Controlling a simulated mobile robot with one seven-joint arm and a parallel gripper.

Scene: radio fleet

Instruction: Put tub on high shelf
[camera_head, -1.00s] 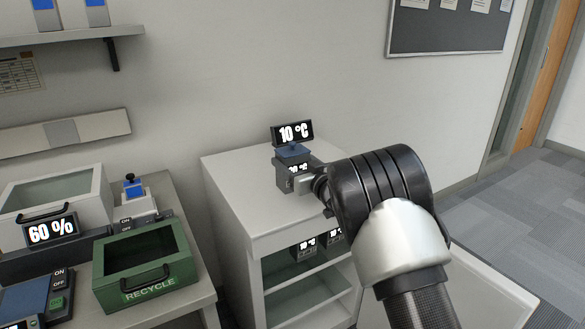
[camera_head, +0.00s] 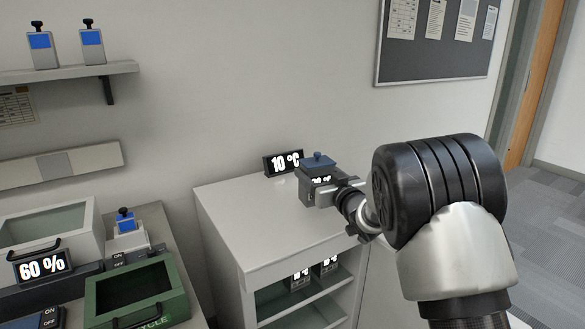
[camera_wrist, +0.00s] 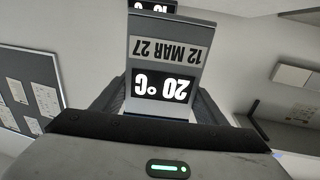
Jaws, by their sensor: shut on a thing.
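The tub (camera_head: 314,188) is a small grey box with a dark blue knobbed lid. My gripper (camera_head: 337,193) is shut on it, at the cabinet top; I cannot tell the gap beneath it. In the wrist view the tub (camera_wrist: 168,50) sits between the fingers, its label upside down, reading 20 °C and 12 MAR 27. A grey wall shelf (camera_head: 60,82) is at upper left, with two grey blue-labelled devices (camera_head: 41,48) on it. The white cabinet (camera_head: 225,225) has open lower shelves (camera_head: 310,305) holding small 10 °C tubs (camera_head: 300,279).
A black 10 °C sign (camera_head: 284,162) stands at the cabinet top's back, left of the tub. A desk at left holds a green recycle bin (camera_head: 172,281), a 60 % box (camera_head: 50,230) and a small blue-topped device (camera_head: 125,228). A notice board (camera_head: 440,52) hangs on the wall.

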